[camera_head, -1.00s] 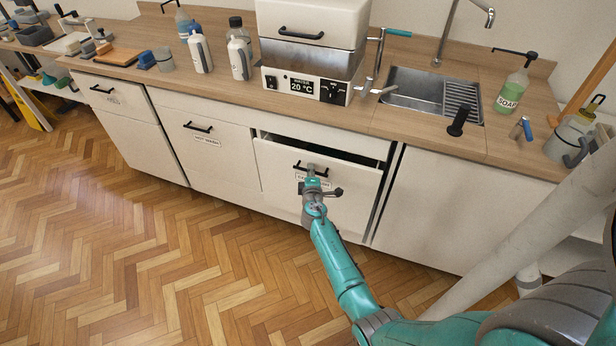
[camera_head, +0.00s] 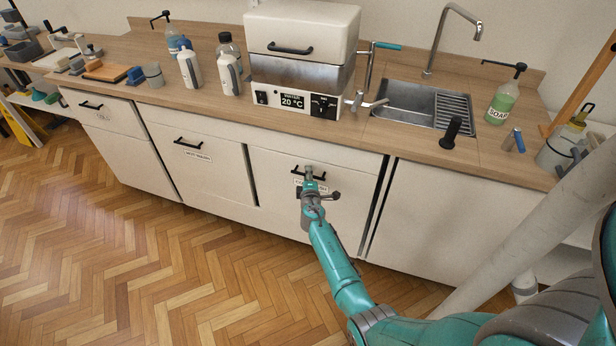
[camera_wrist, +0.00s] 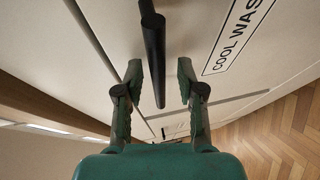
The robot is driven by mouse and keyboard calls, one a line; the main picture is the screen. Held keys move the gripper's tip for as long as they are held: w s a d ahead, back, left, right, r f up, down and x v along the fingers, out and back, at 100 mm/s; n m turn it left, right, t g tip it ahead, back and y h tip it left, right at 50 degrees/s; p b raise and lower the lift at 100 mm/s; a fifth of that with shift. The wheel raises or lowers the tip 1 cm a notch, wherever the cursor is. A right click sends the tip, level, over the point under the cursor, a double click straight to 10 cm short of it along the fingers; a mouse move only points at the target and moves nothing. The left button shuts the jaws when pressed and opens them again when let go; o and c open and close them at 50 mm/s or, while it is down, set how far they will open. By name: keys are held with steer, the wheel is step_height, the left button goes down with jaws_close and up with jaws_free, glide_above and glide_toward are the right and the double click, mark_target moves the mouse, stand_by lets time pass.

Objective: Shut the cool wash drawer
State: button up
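The cool wash drawer (camera_head: 348,178) is the white front below the heater unit, and its front looks flush with the cabinet, with no dark gap above it. Its black bar handle (camera_wrist: 152,40) runs between my fingers in the wrist view. The label reading "COOL WAS" (camera_wrist: 238,35) is right of the handle there, cut off by the picture edge. My gripper (camera_head: 310,182) is at the drawer front by the handle. In the wrist view my gripper (camera_wrist: 159,70) is open, with a finger on each side of the handle and space showing between.
The hot wash drawer (camera_head: 205,178) is to the left and looks shut. A plain white panel (camera_head: 440,215) is to the right. Bottles, a heater unit (camera_head: 300,60) and a sink (camera_head: 405,103) are on the worktop above. The parquet floor in front is clear.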

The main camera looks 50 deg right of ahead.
steer(key=v, duration=1.2)
steer(key=shift+r, duration=0.15)
stand_by(0.3)
steer(key=s+a+f+m+t+y, duration=0.1)
steer(key=s+a+f+y, duration=0.15)
steer(key=s+a, duration=0.8)
steer(key=s+a+f+m+t+y, duration=0.1)
steer(key=s+a+y, duration=0.45)
steer(key=a, duration=0.75)
steer(key=s+a+r+m+t+y, duration=0.1)
steer(key=s+a+r, duration=0.3)
steer(key=s, duration=0.3)
steer(key=s+a+r+m+y, duration=0.1)
steer(key=s+a+r, duration=0.25)
steer(key=s, duration=0.25)
steer(key=s+a+r+m+y, duration=0.1)
steer(key=s+a+r+m, duration=0.2)
steer(key=s+r, duration=0.7)
step_height(320, 180, up, 3)
steer(key=shift+a+m+t+y, duration=0.4)
steer(key=shift+a, duration=0.05)
